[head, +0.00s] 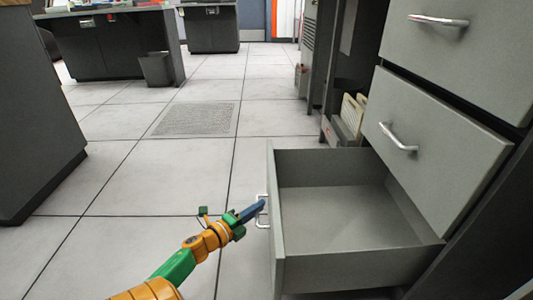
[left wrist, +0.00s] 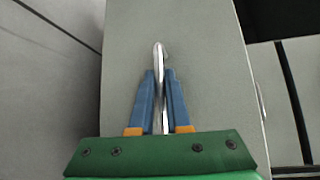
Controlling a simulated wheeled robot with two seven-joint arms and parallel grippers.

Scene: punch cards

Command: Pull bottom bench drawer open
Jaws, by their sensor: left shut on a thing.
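The bottom bench drawer (head: 335,259) is grey and stands pulled well out from the bench in the head view. Its inside is empty. Its front panel faces left and carries a silver bar handle (head: 262,211). My left gripper (head: 258,208) is shut on this handle. In the left wrist view the two blue fingers of the left gripper (left wrist: 164,88) close on either side of the silver handle (left wrist: 158,58), in front of the grey drawer front (left wrist: 205,60). My right gripper is not in view.
Two closed drawers with silver handles, the upper (head: 460,50) and the middle (head: 430,150), sit above the open one. A dark cabinet (head: 35,120) stands at the left. A waste bin (head: 156,69) stands further back. The tiled floor (head: 100,250) left of the drawer is clear.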

